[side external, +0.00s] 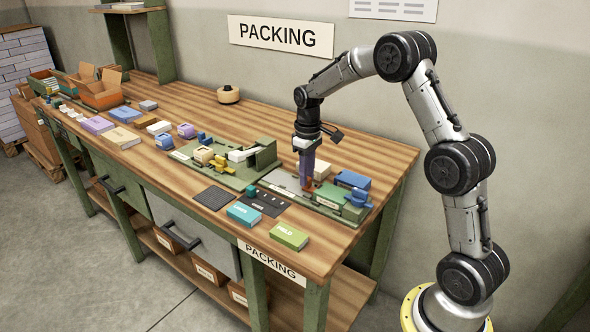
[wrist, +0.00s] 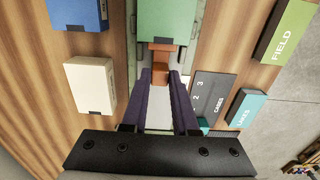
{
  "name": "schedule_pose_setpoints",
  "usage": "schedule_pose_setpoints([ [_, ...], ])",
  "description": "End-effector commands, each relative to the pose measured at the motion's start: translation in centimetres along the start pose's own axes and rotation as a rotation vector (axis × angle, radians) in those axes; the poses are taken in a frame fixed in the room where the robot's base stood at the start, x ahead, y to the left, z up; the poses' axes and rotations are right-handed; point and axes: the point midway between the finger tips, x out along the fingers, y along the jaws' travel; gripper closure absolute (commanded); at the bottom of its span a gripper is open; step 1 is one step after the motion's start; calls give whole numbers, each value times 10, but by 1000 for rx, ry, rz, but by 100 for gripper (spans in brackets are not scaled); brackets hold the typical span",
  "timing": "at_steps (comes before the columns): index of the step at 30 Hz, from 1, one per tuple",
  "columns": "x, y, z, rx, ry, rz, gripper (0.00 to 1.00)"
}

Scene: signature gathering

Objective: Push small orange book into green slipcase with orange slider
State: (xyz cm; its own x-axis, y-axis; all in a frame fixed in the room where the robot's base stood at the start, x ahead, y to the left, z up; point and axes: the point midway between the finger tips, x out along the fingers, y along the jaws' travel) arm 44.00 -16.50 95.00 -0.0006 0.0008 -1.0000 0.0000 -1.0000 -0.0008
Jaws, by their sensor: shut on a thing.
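My gripper (wrist: 161,73) points down, its purple fingers shut on the narrow part of the orange slider (wrist: 162,67). In the side external view my gripper (side external: 306,186) is low over the grey track of a green fixture. The green slipcase (wrist: 168,18) lies straight ahead of the fingers in the wrist view, in line with the slider. A wider orange piece (wrist: 162,46) sits at the slipcase's near edge. I cannot tell whether it is the small orange book or the slider's front. No separate orange book shows clearly.
A cream block (wrist: 92,84) and a blue block (wrist: 78,13) lie left of the track in the wrist view. A dark numbered board (wrist: 209,97), a teal book (wrist: 246,108) and a green FIELD book (wrist: 286,33) lie right. Another green fixture (side external: 226,179) stands left in the side view.

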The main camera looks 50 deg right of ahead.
Motion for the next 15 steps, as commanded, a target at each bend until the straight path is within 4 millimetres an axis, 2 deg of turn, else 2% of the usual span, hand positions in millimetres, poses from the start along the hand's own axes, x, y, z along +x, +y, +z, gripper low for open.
schedule_pose_setpoints([
  [11, -1, 1, 8, 0, -5, 1, 100],
  [12, -1, 1, 8, 0, -5, 1, 69],
  [15, -1, 1, 8, 0, -5, 1, 51],
])
